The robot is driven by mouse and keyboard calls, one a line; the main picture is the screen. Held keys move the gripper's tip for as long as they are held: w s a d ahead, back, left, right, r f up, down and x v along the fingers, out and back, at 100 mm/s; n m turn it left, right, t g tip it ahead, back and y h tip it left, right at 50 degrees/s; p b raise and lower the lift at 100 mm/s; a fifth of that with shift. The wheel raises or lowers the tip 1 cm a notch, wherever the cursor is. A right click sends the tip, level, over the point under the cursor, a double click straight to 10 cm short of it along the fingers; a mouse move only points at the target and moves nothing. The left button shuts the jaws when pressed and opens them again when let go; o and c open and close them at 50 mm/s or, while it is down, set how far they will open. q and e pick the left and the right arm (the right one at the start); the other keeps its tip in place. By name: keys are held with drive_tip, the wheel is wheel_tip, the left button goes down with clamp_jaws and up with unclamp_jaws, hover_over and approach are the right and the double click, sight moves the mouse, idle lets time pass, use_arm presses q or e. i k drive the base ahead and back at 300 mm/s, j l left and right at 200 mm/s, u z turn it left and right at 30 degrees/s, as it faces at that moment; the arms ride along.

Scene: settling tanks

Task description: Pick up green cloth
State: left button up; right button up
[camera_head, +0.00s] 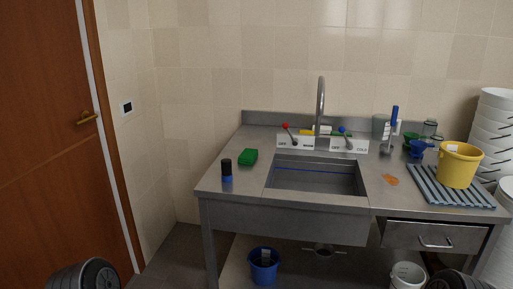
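A small green folded item (248,157), which looks like the green cloth, lies on the steel counter left of the sink basin. It is a low, block-like shape, with nothing on top of it. My left and right grippers are not in view. Dark rounded parts at the bottom left and bottom right edges look like parts of my arms, well below and apart from the counter.
A dark bottle with a blue base (227,171) stands just left of and nearer than the green item. The sink basin (318,178) is right of it, below a tall faucet (320,105). A yellow bucket (459,165) stands on a striped mat (425,185). A blue bucket (264,267) is below.

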sight(248, 156)
drive_tip(key=i+j+u, duration=0.25)
drive_tip(key=i+u, duration=0.55)
drive_tip(key=i, duration=0.2)
drive_tip(key=i+u, duration=0.4)
drive_tip(key=i+l+u, duration=0.35)
drive_tip(key=i, duration=0.2)
drive_tip(key=i+u, duration=0.3)
drive_tip(key=i, duration=0.5)
drive_tip(key=z, duration=0.9)
